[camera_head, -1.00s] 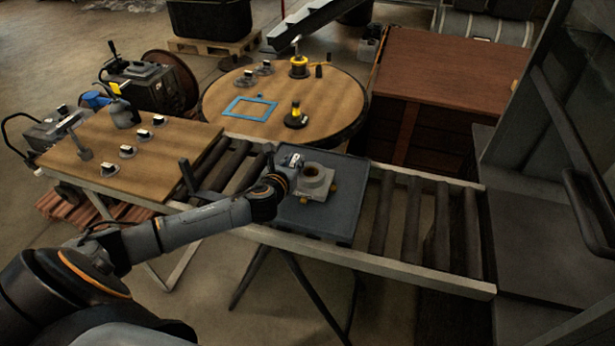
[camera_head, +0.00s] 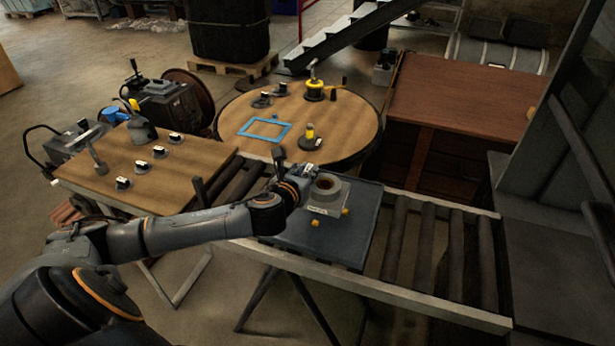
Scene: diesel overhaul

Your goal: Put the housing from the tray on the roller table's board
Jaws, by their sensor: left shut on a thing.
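The housing (camera_head: 327,200) is a light grey block with a round, open top. My left gripper (camera_head: 303,187) comes in from the left and is shut on the housing's left side. It holds the housing upright, seemingly a little above the dark grey tray (camera_head: 350,247). Two small yellow pieces (camera_head: 345,212) show on the tray beside the housing. The tray sits on the roller table (camera_head: 427,240). The wooden board (camera_head: 98,188) lies at the roller table's left end. The fingertips are partly hidden by my wrist. My right gripper is out of view.
The board carries several small black-and-white parts (camera_head: 159,151), a grey clamp-like stand (camera_head: 93,147) and a grey can-like piece (camera_head: 141,130). A dark post (camera_head: 199,190) stands at its right edge. A round table (camera_head: 345,125) with a blue frame (camera_head: 265,129) is behind.

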